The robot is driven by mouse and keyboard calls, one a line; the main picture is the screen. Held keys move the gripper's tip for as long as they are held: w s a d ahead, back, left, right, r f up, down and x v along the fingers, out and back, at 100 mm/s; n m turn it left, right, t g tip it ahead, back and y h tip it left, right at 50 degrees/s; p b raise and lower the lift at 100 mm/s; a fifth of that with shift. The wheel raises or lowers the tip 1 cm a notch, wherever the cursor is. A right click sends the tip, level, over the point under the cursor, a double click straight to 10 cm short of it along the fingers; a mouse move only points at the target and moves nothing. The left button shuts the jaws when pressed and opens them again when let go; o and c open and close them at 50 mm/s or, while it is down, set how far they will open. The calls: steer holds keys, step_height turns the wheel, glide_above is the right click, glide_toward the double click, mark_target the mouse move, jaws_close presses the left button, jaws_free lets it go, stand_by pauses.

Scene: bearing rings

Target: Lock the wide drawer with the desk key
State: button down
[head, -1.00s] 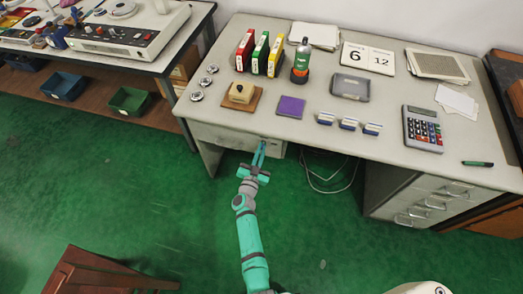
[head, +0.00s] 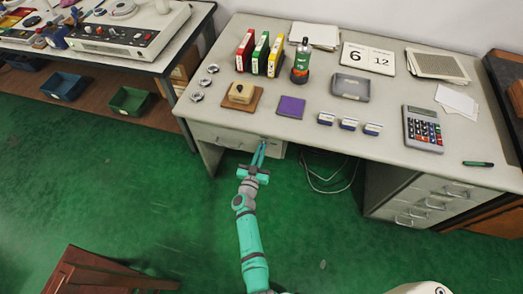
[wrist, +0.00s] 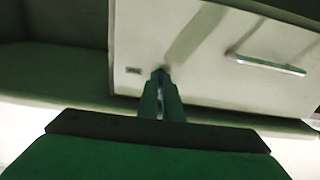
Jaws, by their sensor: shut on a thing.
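The wide drawer (head: 226,139) is under the left part of the desk, and its pale front looks flush with the desk frame. In the wrist view the drawer front (wrist: 205,75) shows a bar handle (wrist: 265,63) right of my fingers and a small dark mark to their left. My gripper (head: 262,145) is at the right part of this front, and its fingertips (wrist: 160,78) meet or nearly meet the panel. The fingers are shut on the desk key, which they mostly hide; a small pale bit shows between them. The lock is hidden behind the fingertips.
The desk top (head: 330,150) overhangs the drawer and holds binders, a calculator (head: 422,129) and small items. A drawer pedestal (head: 425,200) stands at the right, with loose cables (head: 325,185) between. Green floor is open in front; a brown wooden piece (head: 95,275) is lower left.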

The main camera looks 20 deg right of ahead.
steer(key=c, duration=1.9)
jaws_free()
steer(key=shift+s+f, duration=0.1)
steer(key=shift+f, duration=0.05)
steer(key=shift+c, duration=0.2)
steer(key=v, duration=1.1)
steer(key=s+a+r+n+t+y, duration=0.1)
steer(key=s+a+r+n+y, duration=0.25)
steer(key=s, duration=0.75)
steer(key=s+a+r+n+t+y, duration=0.1)
steer(key=s+a+r+y, duration=0.2)
steer(key=s+a+r, duration=0.5)
steer(key=s+r+n+y, duration=0.1)
steer(key=s+r, duration=0.4)
steer(key=s, duration=0.3)
steer(key=s+a+r+n+g+y, duration=0.1)
steer(key=s+r+y, duration=0.1)
steer(key=s+r, duration=0.3)
steer(key=s, duration=0.3)
steer(key=shift+s+a+g, duration=0.2)
steer(key=shift+a+g, duration=0.1)
steer(key=shift+a, duration=0.05)
